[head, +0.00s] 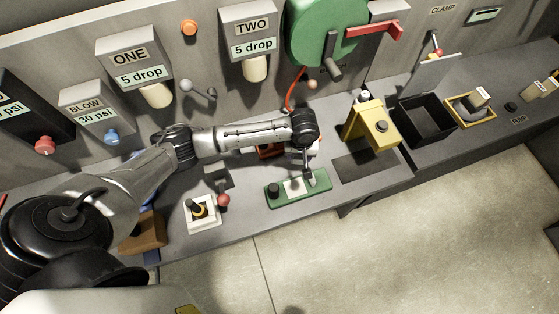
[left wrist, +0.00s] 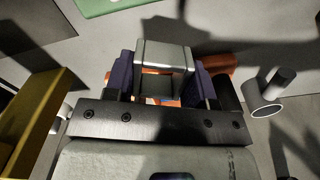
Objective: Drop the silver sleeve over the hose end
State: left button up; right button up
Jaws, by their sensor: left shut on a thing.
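The silver sleeve (left wrist: 165,55) is a square, hollow metal piece in the left wrist view. My left gripper (left wrist: 160,85) is shut on it, with dark purple pads on both sides. Orange shows through and beside the sleeve's opening; I cannot tell whether the sleeve is around it or only above it. In the head view the orange hose (head: 294,92) hangs from the green reel (head: 318,30) and passes behind my left wrist. Its end and the sleeve are not clearly visible there. My right gripper is not in view.
A red-orange block (head: 268,152) lies by my left wrist. The green plate (head: 290,193) is in front, the yellow stand (head: 372,128) to the right. A black bin (head: 425,120) stands farther right, a white-framed joystick (head: 202,212) at the left.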

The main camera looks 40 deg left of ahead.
pick_arm(q)
send_over(280, 165)
notch_tip(280, 165, down, 4)
jog(key=shift+s+r, duration=0.1)
jog(key=shift+f, duration=2)
jog(key=shift+f, duration=0.1)
jog(key=o, duration=0.9)
notch_tip(280, 165, up, 11)
jog(key=shift+r+p, duration=0.1)
jog(key=shift+p, duration=0.4)
jog(key=shift+r, duration=0.55)
jog(key=shift+c, duration=1)
